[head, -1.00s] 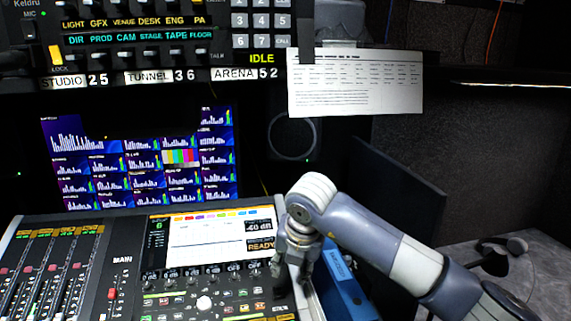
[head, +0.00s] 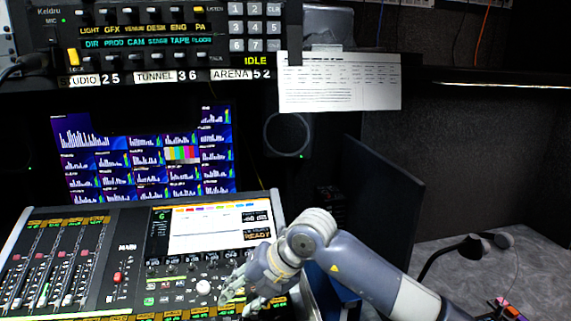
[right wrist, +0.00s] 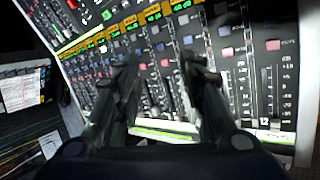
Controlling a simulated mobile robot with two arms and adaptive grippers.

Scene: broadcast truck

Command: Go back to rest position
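My right gripper (head: 243,294) is low in the head view, over the lower right part of the mixing console (head: 130,215). My arm reaches it from the lower right. In the right wrist view its two dark fingers (right wrist: 160,68) are apart, with nothing between them. Rows of faders and buttons on the console show beyond the fingers. I cannot tell whether a fingertip touches the console. My left gripper is not in view.
An intercom panel (head: 150,42) hangs above a monitor (head: 145,160). A paper sheet (head: 340,82) hangs right of the panel. A round speaker (head: 287,135) and a dark upright panel (head: 385,205) stand behind my arm. A headset (head: 470,248) is on the grey surface at right.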

